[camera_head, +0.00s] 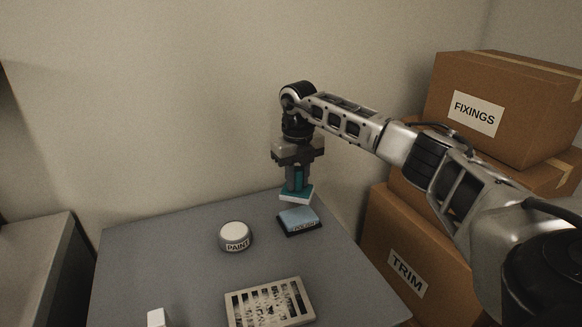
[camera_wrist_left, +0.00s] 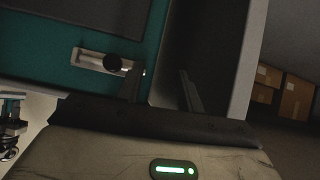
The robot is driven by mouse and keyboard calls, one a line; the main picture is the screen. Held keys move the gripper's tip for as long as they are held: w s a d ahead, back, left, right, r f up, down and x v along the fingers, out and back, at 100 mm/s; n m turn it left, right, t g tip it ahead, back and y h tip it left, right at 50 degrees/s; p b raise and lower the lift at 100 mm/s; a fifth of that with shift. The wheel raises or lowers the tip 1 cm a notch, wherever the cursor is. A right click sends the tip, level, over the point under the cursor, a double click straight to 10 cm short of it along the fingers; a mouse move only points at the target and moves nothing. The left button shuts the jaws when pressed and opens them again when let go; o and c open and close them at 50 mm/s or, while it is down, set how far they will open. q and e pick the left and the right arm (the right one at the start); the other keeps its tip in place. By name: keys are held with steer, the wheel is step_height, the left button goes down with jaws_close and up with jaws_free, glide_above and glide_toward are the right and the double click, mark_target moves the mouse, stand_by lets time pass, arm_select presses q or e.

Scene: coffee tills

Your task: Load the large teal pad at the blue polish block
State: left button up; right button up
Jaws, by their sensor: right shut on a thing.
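My right gripper (camera_head: 298,174) points down and is shut on the large teal pad (camera_head: 296,191), which has a pale underside. It holds the pad above the table, just over the far side of the blue polish block (camera_head: 299,219) in the head view. The block has a light blue top on a dark base and dark lettering. A small gap seems to show between pad and block; contact is hard to judge. My left gripper (camera_wrist_left: 162,92) shows only in the left wrist view, its two dark fingers apart and nothing seen between them.
A round white PAINT pot (camera_head: 235,237) stands left of the block on the grey table (camera_head: 165,245). A pale slotted tray (camera_head: 236,308) and a small white block (camera_head: 156,317) are nearer. Cardboard boxes (camera_head: 505,105) stack at right. A teal panel (camera_wrist_left: 40,60) is beside my left fingers.

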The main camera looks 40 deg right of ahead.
mark_target(300, 188)
steer(key=shift+d+m, duration=0.35)
steer(key=shift+m, duration=0.15)
steer(key=shift+w+d+f, duration=0.1)
steer(key=shift+f, duration=0.05)
steer(key=shift+f+b, duration=0.3)
steer(key=shift+b, duration=0.1)
steer(key=shift+f+b, duration=1.35)
steer(key=shift+b, duration=0.05)
step_height(300, 188, down, 2)
steer(key=shift+b, duration=1)
steer(key=shift+f, duration=0.2)
arm_select(q)
steer(key=shift+w+d+f+n+h, duration=0.15)
steer(key=shift+d+f, duration=0.15)
steer(key=shift+f, duration=0.25)
steer(key=shift+w+d+f+n+h, duration=0.15)
steer(key=shift+d+f, duration=0.1)
steer(key=shift+f, duration=0.25)
steer(key=shift+r, duration=0.1)
